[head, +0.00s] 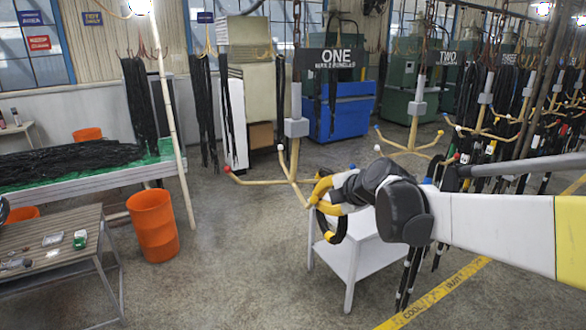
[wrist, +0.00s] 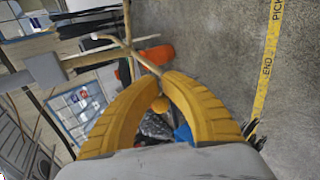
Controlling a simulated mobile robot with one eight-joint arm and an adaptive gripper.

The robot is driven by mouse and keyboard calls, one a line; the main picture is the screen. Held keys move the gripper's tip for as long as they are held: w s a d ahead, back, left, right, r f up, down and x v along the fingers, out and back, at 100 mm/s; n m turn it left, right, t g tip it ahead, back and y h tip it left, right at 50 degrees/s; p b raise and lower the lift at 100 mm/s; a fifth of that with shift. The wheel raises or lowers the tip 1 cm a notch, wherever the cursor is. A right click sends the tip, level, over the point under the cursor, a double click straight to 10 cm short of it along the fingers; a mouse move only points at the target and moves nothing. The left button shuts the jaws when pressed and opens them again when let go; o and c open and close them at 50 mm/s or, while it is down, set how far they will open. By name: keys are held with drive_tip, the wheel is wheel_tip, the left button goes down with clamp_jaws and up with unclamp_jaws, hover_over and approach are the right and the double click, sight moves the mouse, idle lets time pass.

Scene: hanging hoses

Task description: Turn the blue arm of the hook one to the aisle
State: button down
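Hook one hangs under the black sign "ONE" (head: 336,58) by a grey block (head: 296,127) and a pole, with tan arms spreading at its foot. Another arm (head: 300,194) comes forward to my gripper (head: 313,202). In the wrist view, my gripper's curved yellow fingers (wrist: 162,78) nearly meet around a tan arm (wrist: 146,63), with a yellow ball tip (wrist: 160,104) inside them. This arm looks bare. Contact is hard to judge.
A white stand (head: 360,250) is below my arm. Hooks with black hoses crowd the right. An orange bin (head: 153,225) and a table of hoses (head: 70,162) are left. A yellow floor line (head: 435,293) runs front right; the middle floor is clear.

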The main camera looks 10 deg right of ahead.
sight(313, 200)
drive_tip(key=a, duration=0.3)
drive_tip(key=shift+s+a, duration=0.1)
drive_tip(key=shift+a, duration=0.05)
drive_tip(key=w+a+b, duration=0.1)
drive_tip(key=w+a, duration=0.2)
drive_tip(key=a, duration=0.4)
drive_tip(key=w+a+b, duration=0.1)
drive_tip(key=w+a, duration=0.2)
drive_tip(key=a, duration=0.3)
drive_tip(key=shift+w+a, duration=0.4)
idle(0.5)
drive_tip(key=shift+s+d+r+p, duration=1)
drive_tip(key=shift+d+r+p, duration=0.8)
drive_tip(key=shift+r+p, duration=2)
drive_tip(key=s+d+r, duration=0.1)
drive_tip(key=s+d, duration=0.2)
drive_tip(key=s, duration=0.8)
drive_tip(key=shift+s+d+r, duration=0.2)
drive_tip(key=shift+s+d, duration=0.05)
drive_tip(key=shift+d, duration=0.15)
